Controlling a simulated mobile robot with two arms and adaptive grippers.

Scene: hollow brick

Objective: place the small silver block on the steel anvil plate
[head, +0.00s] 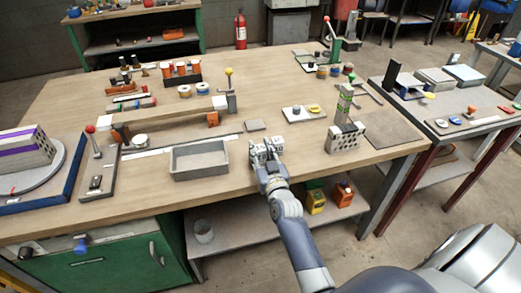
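My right gripper (266,148) is low over the front of the wooden bench, just right of the grey tray. Its two fingertips show a little apart, but I cannot make out what is between them. No small silver block shows clearly; it may be hidden at the fingers. A small flat grey plate (255,126) lies just beyond the fingertips. A larger flat grey-brown plate (393,131) lies at the bench's right end. I cannot tell for certain which is the steel anvil plate. My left gripper is not in view.
The open grey tray (199,160) stands left of the gripper. A perforated hollow brick (345,138) with a green-marked post behind it stands to the right. A white plate (303,113) with small parts lies beyond. The bench's front edge is close below my gripper.

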